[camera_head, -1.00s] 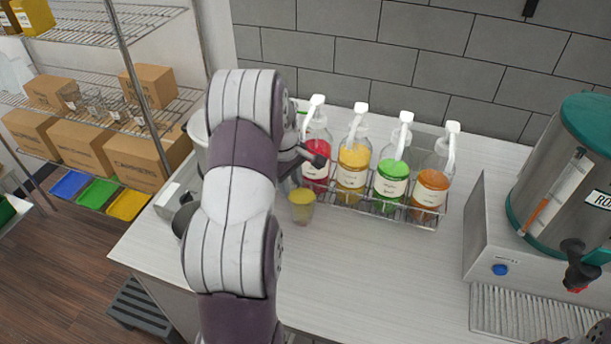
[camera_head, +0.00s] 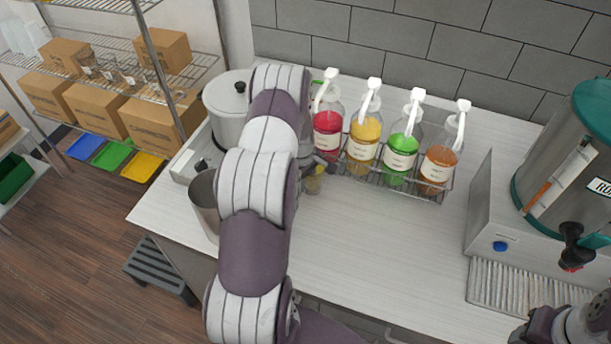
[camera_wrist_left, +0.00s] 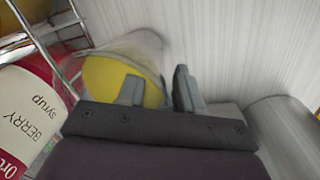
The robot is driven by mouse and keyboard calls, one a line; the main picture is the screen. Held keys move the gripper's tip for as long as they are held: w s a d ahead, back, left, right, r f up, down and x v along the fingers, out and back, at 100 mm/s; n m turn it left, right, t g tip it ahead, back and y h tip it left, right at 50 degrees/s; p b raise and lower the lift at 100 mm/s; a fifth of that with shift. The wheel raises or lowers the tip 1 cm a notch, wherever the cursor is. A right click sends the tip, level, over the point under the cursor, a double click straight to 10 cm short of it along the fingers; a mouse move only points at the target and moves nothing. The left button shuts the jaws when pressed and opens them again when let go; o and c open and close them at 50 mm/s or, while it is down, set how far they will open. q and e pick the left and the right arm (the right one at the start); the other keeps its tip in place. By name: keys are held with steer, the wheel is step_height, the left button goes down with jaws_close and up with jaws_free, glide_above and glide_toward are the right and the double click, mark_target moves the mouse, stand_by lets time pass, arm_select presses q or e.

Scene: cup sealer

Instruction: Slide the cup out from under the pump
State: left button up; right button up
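A clear cup with yellow contents (camera_head: 313,184) stands on the counter just in front of the red berry syrup bottle (camera_head: 327,133), which has a white pump (camera_head: 325,86). The cup also shows in the left wrist view (camera_wrist_left: 112,82). My left gripper (camera_head: 322,165) is low at the cup's upper part and partly hides it in the head view. In the left wrist view its two fingers (camera_wrist_left: 158,90) are apart; one overlaps the cup and the other is over bare counter. No grip on the cup shows. My right gripper's fingers are not visible.
Yellow (camera_head: 363,143), green (camera_head: 401,154) and orange (camera_head: 438,165) syrup bottles stand in a wire rack to the right. A metal canister (camera_head: 204,203) and a lidded pot (camera_head: 228,115) are left of my arm. The counter's middle front (camera_head: 380,245) is clear.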

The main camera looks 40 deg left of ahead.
arm_select(q)
steer(key=shift+f, duration=0.3)
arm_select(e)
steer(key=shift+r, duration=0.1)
arm_select(q)
jaws_close()
steer(key=shift+s+f, duration=0.1)
